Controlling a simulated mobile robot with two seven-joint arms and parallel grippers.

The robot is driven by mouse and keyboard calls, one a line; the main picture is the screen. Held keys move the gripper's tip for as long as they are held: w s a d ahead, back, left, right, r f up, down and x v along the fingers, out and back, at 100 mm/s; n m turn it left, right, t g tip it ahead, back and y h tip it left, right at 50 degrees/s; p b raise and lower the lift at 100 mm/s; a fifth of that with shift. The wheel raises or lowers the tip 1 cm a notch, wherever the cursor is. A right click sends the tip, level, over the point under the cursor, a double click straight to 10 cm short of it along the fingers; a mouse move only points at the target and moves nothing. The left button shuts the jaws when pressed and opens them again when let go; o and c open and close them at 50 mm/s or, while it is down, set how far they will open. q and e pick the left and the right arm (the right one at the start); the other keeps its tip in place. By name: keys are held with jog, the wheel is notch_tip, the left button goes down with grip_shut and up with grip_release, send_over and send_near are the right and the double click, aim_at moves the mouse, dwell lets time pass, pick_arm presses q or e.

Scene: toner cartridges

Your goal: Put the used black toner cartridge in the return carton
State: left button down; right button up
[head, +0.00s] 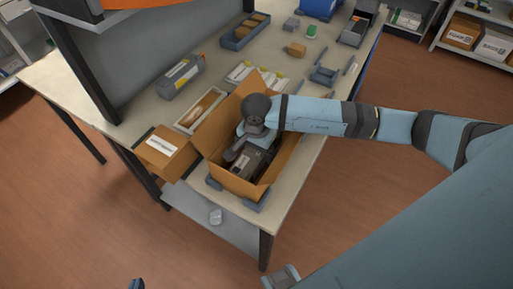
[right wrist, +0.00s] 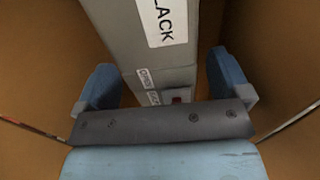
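The open brown return carton (head: 284,158) stands at the table's near corner with its flaps up. The dark grey toner cartridge (head: 247,161) lies inside it; in the right wrist view the cartridge (right wrist: 165,62) shows a white label ending in "LACK". My right gripper reaches down into the carton, its fingers hidden in the head view by my wrist. In the right wrist view my right gripper (right wrist: 163,88) is open, one blue finger on each side of the cartridge, with visible gaps. Only a small tip of my left gripper (head: 137,284) shows at the bottom edge.
Trays and small parts occupy the far table. Carton walls stand close around my right gripper.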

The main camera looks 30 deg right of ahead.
jog(key=shift+r, duration=0.1)
jog(key=shift+r, duration=0.25)
notch_tip(320, 180, up, 12)
jog(key=b, duration=0.1)
jog(key=shift+f, duration=0.15)
dwell(0.5)
